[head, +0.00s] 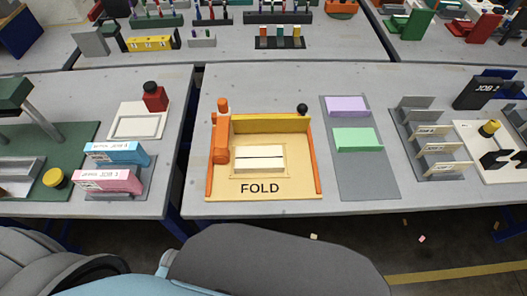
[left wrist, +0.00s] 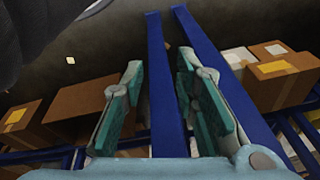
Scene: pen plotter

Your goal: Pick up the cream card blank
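A cream card blank (head: 258,158) with a dark line across its middle lies flat in the tan folding fixture (head: 222,190) marked FOLD, in the middle of the head view. The fixture has orange side rails, a yellow bar at the back and an orange post at the left. My left gripper (left wrist: 160,80) shows in the left wrist view with its two teal-padded fingers apart and nothing between them. It is away from the card, over blue beams and cardboard boxes. Neither gripper shows in the head view.
Lilac (head: 347,106) and green (head: 357,140) blocks sit on a grey mat (head: 370,183) right of the fixture. A black knob (head: 302,109) stands behind it. Blue (head: 116,153) and pink (head: 108,180) labelled boxes are on the left table. A slotted rack (head: 434,171) stands at right.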

